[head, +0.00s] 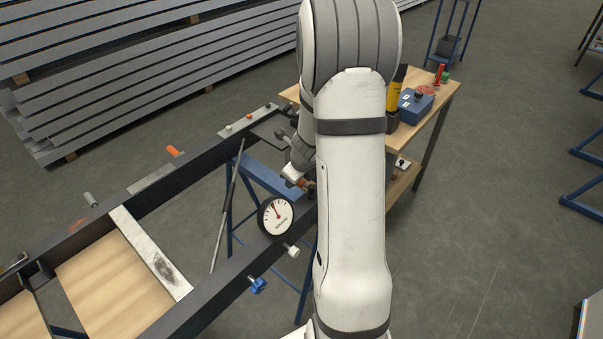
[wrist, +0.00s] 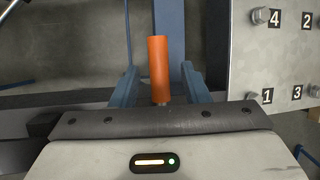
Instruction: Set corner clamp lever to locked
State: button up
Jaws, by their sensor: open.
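An orange cylindrical handle (wrist: 159,68), which looks like the clamp lever, points up the picture in the wrist view. My gripper (wrist: 160,78) is open, with one blue-grey finger on each side of the handle. I see gaps on both sides, so the fingers do not visibly press on it. In the head view my gripper (head: 293,172) is at the frame's near right corner, partly covered by my arm. A small bit of orange (head: 301,183) shows beside it.
A plate with numbered bolts (wrist: 270,50) is close on the right in the wrist view. The dark frame (head: 215,275) carries a dial gauge (head: 276,215) near my gripper. Another orange handle (head: 174,151) is on the far beam. A wooden bench (head: 433,105) stands behind my arm.

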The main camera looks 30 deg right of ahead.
jog(key=p+v, duration=0.4)
jog(key=v, duration=0.3)
jog(key=shift+s+r, duration=0.15)
jog(key=shift+r, duration=0.2)
